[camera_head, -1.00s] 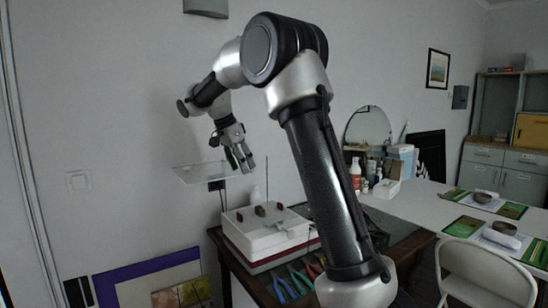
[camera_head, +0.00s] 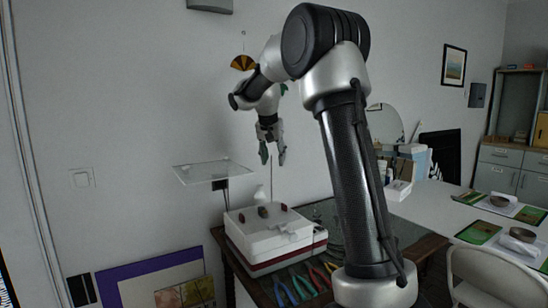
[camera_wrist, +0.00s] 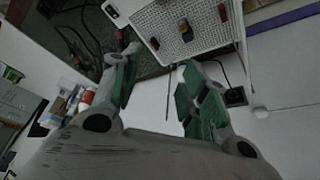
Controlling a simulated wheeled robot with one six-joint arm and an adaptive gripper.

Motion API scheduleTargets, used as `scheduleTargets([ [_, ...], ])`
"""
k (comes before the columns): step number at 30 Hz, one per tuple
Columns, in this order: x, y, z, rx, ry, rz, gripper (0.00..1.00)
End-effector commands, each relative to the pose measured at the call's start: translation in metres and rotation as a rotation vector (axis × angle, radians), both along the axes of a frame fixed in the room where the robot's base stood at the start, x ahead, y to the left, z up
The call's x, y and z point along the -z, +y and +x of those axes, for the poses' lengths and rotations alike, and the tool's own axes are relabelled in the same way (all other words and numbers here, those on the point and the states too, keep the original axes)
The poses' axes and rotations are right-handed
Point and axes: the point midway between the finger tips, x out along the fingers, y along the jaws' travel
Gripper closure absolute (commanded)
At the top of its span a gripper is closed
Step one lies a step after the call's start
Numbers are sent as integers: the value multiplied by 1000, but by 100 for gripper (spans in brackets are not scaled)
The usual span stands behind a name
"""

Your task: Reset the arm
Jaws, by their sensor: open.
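My gripper (camera_head: 272,157) hangs in the air with its fingers pointing down, above and behind the white box on the wooden side table. Its two fingers are apart, with nothing between them. In the wrist view my gripper (camera_wrist: 153,95) shows its green-padded fingers spread, with part of the white box beyond them. My arm runs up from the lower right of the head view and bends over to the left.
The white box (camera_head: 262,238) carries small red and brown pieces on top. Several coloured pliers (camera_head: 303,284) lie in front of it. A clear shelf (camera_head: 203,173) juts from the wall at left. A white table (camera_head: 450,213) and chair (camera_head: 485,273) stand at right.

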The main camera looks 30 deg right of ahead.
Motion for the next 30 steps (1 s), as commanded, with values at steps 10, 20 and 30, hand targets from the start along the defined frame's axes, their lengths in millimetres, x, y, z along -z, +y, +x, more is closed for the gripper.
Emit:
scheduleTargets([
  [10,0,0,0,-3,2,-1,56],
  [20,49,16,-53,-318,191,-6,56],
  [30,52,56,-224,-646,263,49,56],
])
